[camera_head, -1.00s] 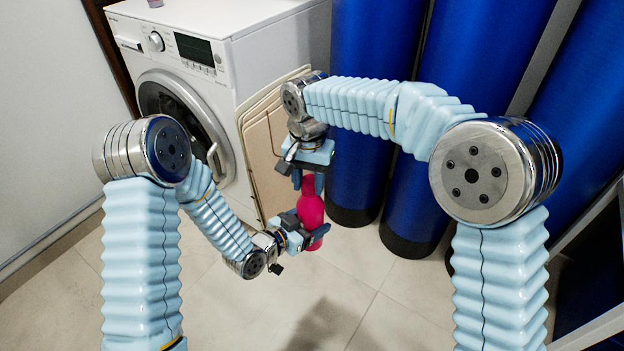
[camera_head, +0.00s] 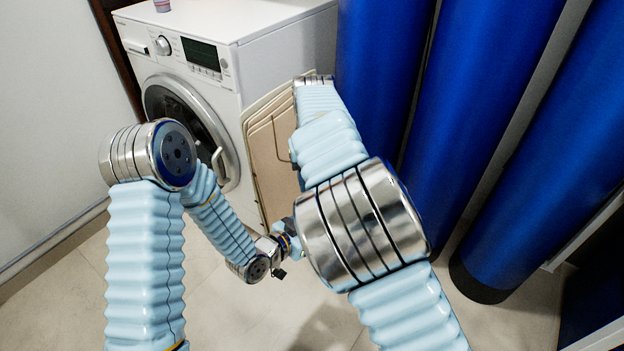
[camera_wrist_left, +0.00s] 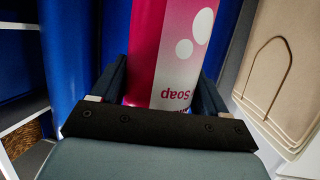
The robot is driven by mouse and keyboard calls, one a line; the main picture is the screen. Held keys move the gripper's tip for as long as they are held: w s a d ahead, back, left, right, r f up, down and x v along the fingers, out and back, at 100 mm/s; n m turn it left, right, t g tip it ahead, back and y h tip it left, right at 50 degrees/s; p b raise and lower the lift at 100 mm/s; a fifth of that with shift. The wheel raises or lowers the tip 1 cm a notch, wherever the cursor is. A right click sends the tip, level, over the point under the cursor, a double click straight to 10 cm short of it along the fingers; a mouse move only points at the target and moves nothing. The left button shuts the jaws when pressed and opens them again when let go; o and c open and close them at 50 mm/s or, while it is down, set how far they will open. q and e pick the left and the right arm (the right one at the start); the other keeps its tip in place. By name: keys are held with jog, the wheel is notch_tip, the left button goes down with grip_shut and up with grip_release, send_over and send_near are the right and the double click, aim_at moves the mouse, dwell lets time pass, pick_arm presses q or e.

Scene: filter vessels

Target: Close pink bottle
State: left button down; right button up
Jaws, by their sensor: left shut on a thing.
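The pink bottle (camera_wrist_left: 165,45), with white dots and the word "Soap" upside down, shows in the left wrist view between the fingers of my left gripper (camera_wrist_left: 162,88). The gripper is shut on the bottle's sides. The bottle's top and any cap are out of that view. In the head view my right arm hides the bottle and most of my left gripper. My right gripper is not visible; the right arm's far end reaches up in front of the boards.
A white washing machine (camera_head: 262,65) with a small cup (camera_head: 161,5) on top stands at the back left. Beige boards (camera_head: 262,150) lean against its side. Large blue cylinders (camera_head: 470,90) stand at the right. Tiled floor (camera_head: 235,315) is open below.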

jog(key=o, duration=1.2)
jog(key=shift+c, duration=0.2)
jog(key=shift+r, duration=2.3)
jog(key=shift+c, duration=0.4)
